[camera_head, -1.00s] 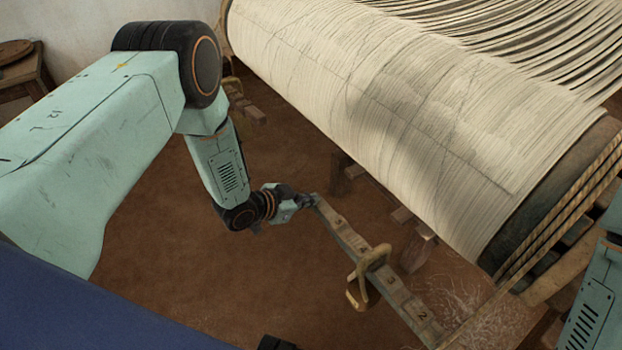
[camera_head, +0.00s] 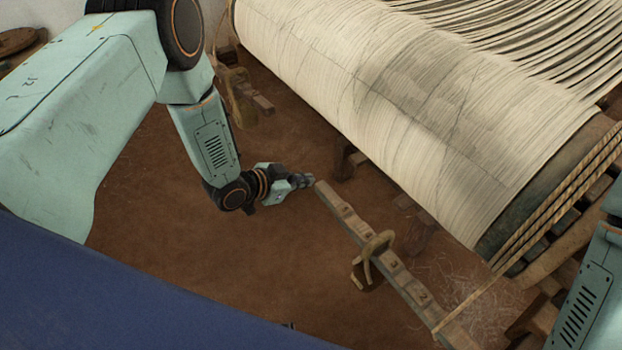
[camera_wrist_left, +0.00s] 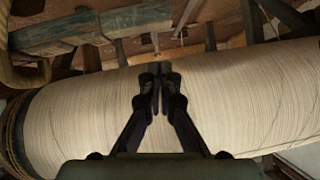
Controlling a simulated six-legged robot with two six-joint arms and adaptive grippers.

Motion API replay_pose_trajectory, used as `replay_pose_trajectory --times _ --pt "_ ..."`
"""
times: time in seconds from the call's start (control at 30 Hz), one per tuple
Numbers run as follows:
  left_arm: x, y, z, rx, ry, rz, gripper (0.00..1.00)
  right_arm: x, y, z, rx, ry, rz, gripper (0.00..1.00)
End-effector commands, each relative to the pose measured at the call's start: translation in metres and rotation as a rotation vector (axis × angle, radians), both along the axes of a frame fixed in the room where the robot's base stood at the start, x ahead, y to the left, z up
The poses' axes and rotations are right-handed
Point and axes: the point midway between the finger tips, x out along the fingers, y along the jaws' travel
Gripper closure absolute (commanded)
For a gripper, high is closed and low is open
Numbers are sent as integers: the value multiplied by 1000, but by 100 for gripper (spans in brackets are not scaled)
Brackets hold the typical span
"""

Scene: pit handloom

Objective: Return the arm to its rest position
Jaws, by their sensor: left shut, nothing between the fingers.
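My left arm comes in from the left in the head view, and its gripper (camera_head: 305,180) hangs over the brown floor near the upper end of a numbered wooden bar (camera_head: 368,245). In the left wrist view the gripper's two dark fingers (camera_wrist_left: 156,80) are together with nothing between them. Behind them lies the wide cream warp roll (camera_wrist_left: 230,95), which also shows in the head view (camera_head: 400,110). Part of my right arm shows at the right edge of the head view; its gripper is out of frame.
A curved wooden handle (camera_head: 372,262) sits on the numbered bar. Ropes (camera_head: 560,200) run past the roll's near end. Wooden parts (camera_head: 415,225) stand below the roll. A round-topped stool (camera_head: 18,42) is at the far left. Open floor (camera_head: 230,265) lies below the left gripper.

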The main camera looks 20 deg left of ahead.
Motion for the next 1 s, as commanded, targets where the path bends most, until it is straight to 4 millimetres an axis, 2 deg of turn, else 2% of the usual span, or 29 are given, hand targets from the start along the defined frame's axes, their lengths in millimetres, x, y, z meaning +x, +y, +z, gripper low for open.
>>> replay_pose_trajectory --times 0.1,0.3,0.6,0.8,0.87,0.97,1.0 --pt "-14 13 17 -4 -2 6 100 1 0 8 0 -2 0 35" --pt "-33 28 33 -3 -3 4 100 1 0 15 0 -2 0 35" --pt "-42 34 38 -2 -4 1 100 0 0 18 0 -1 0 35" --pt "-45 39 33 -23 43 47 100 1 0 17 0 -1 0 35" --pt "-57 44 23 -46 118 122 100 0 0 17 0 -1 0 35" --pt "-99 43 0 -79 311 279 100 0 0 17 0 -1 0 35" --pt "-123 41 -11 -83 403 345 100 0 0 17 0 -1 0 35"
